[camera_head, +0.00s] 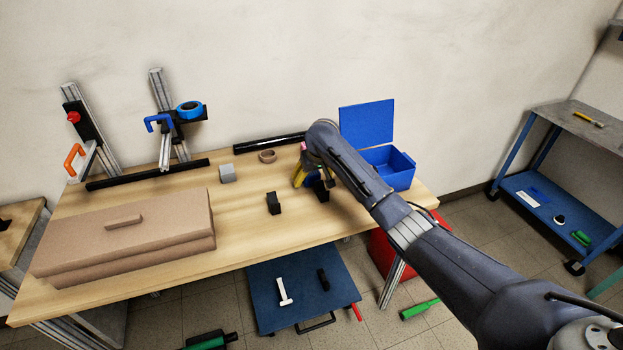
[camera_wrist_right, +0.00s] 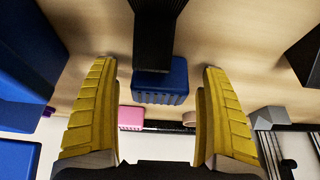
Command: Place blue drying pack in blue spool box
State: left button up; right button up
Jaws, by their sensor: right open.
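The blue drying pack (camera_wrist_right: 160,84) shows in the right wrist view as a small ribbed blue block, against a black block (camera_wrist_right: 155,35). My right gripper (camera_wrist_right: 157,66) is open, with a yellow finger on each side of the pack in that picture and a visible gap on both sides. In the head view the right gripper (camera_head: 299,178) is low over the table's right part, left of the blue spool box (camera_head: 402,176). The box's lid (camera_head: 367,125) stands open. My arm hides part of the gripper and the pack there. My left gripper is not in view.
On the wooden table (camera_head: 245,205) are a black block (camera_head: 273,203), a grey block (camera_head: 227,173), a brown ring (camera_head: 267,156), a black tube (camera_head: 268,142) and a large brown case (camera_head: 125,235). A pink piece (camera_wrist_right: 131,118) shows near the gripper.

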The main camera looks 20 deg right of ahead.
jog(key=shift+w+f, duration=0.2)
jog(key=shift+f, duration=0.2)
jog(key=c, duration=1.3)
